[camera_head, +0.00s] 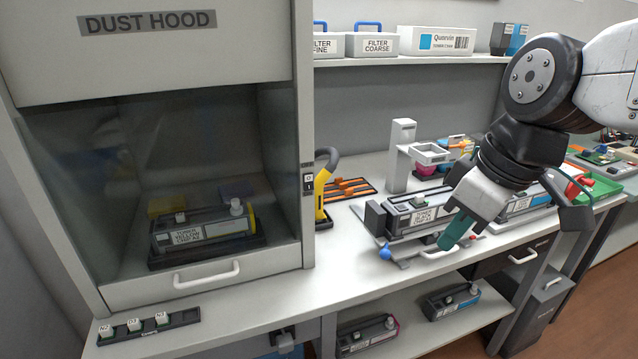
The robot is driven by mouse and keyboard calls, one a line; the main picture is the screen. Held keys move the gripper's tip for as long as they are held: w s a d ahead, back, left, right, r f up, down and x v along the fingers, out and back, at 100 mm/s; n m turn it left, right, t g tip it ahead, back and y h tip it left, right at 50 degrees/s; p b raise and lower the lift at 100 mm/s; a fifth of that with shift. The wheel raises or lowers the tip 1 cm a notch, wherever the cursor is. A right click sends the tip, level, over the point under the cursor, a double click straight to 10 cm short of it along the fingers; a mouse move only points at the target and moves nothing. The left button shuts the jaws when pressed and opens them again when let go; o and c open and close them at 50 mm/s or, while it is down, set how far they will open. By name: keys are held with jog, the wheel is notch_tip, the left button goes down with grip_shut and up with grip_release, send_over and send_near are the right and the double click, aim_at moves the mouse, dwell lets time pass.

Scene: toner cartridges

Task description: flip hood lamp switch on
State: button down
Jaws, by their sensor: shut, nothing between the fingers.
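The dust hood (190,48) stands at the left of the bench. A small black and white switch (308,183) is on its right front post, at about mid-height; its markings are too small to read surely. The hood's interior looks dim behind its glass. My gripper (450,238) is right of the hood and well apart from the switch. It points down and left with its teal fingers shut and empty, in front of a toner cartridge on the bench.
A yellow nozzle with a grey hose (322,190) is close to the right of the switch. A toner cartridge (205,232) is inside the hood, above the hood's white handle (206,275). A shelf (400,61) runs along the back wall.

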aim_at(309, 182)
jog(key=w+a+r+n+t+y, duration=0.1)
jog(key=w+a+r+n+y, duration=0.2)
jog(key=w+a+n, duration=0.7)
notch_tip(309, 182, up, 3)
jog(key=shift+w+a+f+n+y, duration=0.15)
jog(key=shift+w+a+n+y, duration=0.2)
jog(key=shift+w+n, duration=0.8)
jog(key=shift+w, duration=0.1)
jog(key=w+a+f, duration=0.5)
jog(key=w+f, duration=0.2)
jog(key=f, duration=0.1)
jog(key=shift+a+f, duration=0.35)
jog(key=shift+a, duration=0.05)
